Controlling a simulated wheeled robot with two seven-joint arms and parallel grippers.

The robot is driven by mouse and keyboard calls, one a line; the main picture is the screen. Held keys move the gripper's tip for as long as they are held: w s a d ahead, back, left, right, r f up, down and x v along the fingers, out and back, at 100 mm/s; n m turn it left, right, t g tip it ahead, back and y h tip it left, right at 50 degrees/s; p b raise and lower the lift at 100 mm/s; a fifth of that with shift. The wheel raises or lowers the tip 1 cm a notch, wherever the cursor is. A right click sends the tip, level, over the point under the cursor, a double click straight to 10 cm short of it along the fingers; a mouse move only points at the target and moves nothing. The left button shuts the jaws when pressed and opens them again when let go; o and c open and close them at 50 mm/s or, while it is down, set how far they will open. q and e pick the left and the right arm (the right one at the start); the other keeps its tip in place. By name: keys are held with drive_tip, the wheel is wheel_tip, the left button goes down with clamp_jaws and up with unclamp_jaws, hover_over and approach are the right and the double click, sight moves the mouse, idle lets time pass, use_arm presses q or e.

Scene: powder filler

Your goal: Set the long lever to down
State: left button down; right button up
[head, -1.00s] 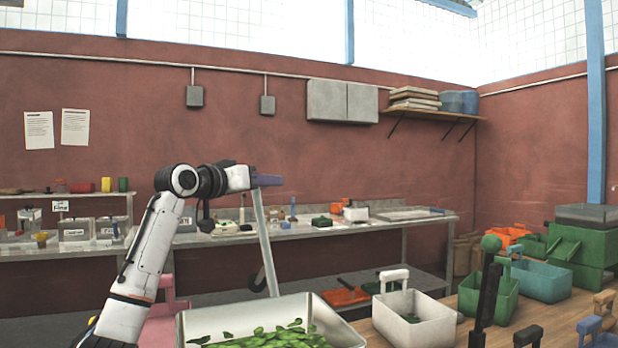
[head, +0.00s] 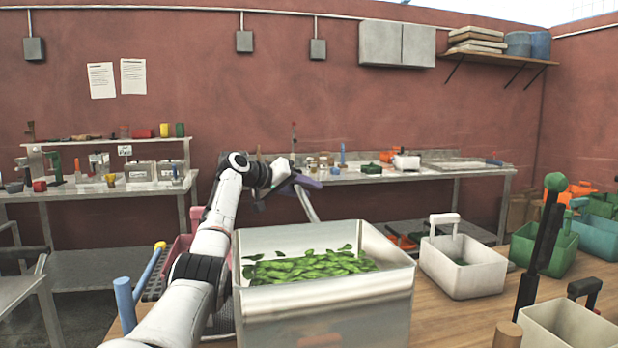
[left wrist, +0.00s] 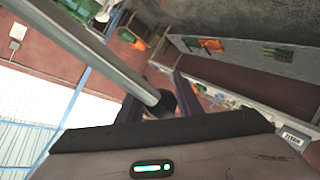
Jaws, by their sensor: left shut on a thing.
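The long lever (head: 306,205) is a slim grey metal bar behind the metal bin, leaning with its upper end to the left. Its lower part is hidden behind the bin's back rim. My left gripper (head: 302,183) is shut on the lever's upper end. In the left wrist view the lever (left wrist: 95,55) runs as a thick grey bar from the upper left to its dark end between the fingers of my left gripper (left wrist: 160,105). My right gripper is not in view.
The metal bin (head: 330,312) with green leaves stands directly before the lever. A white handled bin (head: 462,272) and green bins (head: 548,250) are to the right. A blue post (head: 125,305) stands left of my arm. A long bench (head: 420,176) lines the back wall.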

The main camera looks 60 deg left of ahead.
use_arm(q)
drive_tip(key=f, duration=0.4)
drive_tip(key=shift+w+f+b, duration=0.1)
drive_tip(key=shift+w+b, duration=0.1)
drive_tip(key=shift+b, duration=0.15)
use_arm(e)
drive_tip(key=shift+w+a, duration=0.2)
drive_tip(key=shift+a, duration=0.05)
use_arm(q)
drive_tip(key=shift+d, duration=0.1)
drive_tip(key=c, duration=1.5)
unclamp_jaws()
drive_tip(key=shift+o, duration=1)
drive_tip(key=shift+d+r, duration=0.2)
drive_tip(key=shift+r, duration=0.15)
drive_tip(key=b+v, duration=0.4)
drive_tip(key=v, duration=0.6)
drive_tip(key=shift+s+a+b, duration=0.2)
drive_tip(key=shift+s+b, duration=0.05)
drive_tip(key=shift+b, duration=0.15)
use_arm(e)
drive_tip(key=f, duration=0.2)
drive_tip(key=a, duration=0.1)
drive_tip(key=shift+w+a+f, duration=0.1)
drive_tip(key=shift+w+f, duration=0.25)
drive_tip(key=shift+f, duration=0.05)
